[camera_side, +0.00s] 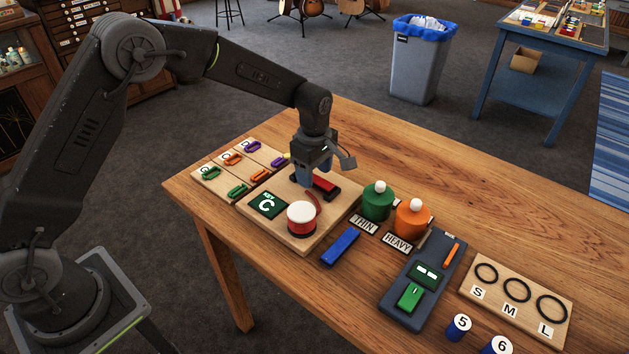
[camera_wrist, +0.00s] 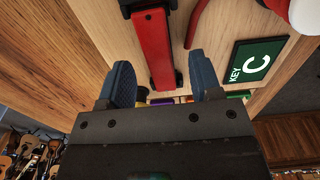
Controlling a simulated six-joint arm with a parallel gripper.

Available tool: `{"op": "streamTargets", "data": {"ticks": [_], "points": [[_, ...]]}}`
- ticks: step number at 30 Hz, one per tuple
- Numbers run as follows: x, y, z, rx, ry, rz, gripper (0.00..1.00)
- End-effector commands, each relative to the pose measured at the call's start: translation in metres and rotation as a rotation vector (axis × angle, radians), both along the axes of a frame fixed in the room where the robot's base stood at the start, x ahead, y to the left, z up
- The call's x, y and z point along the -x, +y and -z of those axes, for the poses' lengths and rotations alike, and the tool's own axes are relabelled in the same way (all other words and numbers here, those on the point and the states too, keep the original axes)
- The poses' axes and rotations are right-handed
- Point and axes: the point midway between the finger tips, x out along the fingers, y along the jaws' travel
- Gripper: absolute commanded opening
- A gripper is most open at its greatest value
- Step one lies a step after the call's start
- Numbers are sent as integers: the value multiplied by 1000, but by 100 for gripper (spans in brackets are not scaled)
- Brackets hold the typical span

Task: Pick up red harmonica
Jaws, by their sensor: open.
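The red harmonica (camera_side: 322,184) lies on a wooden board (camera_side: 251,218) marked with a green KEY C card (camera_side: 267,204). Its body is red with dark ends. In the wrist view the red harmonica (camera_wrist: 154,48) runs lengthwise ahead of the jaws, its lower end between the line of the two blue fingers. My gripper (camera_side: 306,182) is over the board at the harmonica's left end, pointing down. In the wrist view my gripper (camera_wrist: 165,83) is open, with a finger on each side and nothing held. Whether a finger touches the harmonica I cannot tell.
A red drum-like item with a white top (camera_side: 301,217) and a curved red piece stand on the same board. Green (camera_side: 378,203) and orange (camera_side: 411,219) pots stand to the right. A blue block (camera_side: 340,246) lies in front. The table's right rear (camera_side: 480,190) is clear.

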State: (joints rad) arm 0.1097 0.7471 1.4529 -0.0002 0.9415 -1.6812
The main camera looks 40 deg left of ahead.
Motion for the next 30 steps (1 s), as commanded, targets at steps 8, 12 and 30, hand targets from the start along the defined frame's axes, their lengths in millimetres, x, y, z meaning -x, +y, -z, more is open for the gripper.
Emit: {"op": "streamTargets", "data": {"ticks": [8, 12, 30], "points": [[0, -1, 16, 2, -2, 1, 58], [0, -1, 16, 2, -2, 1, 57], [0, -1, 15, 2, -2, 1, 4]]}}
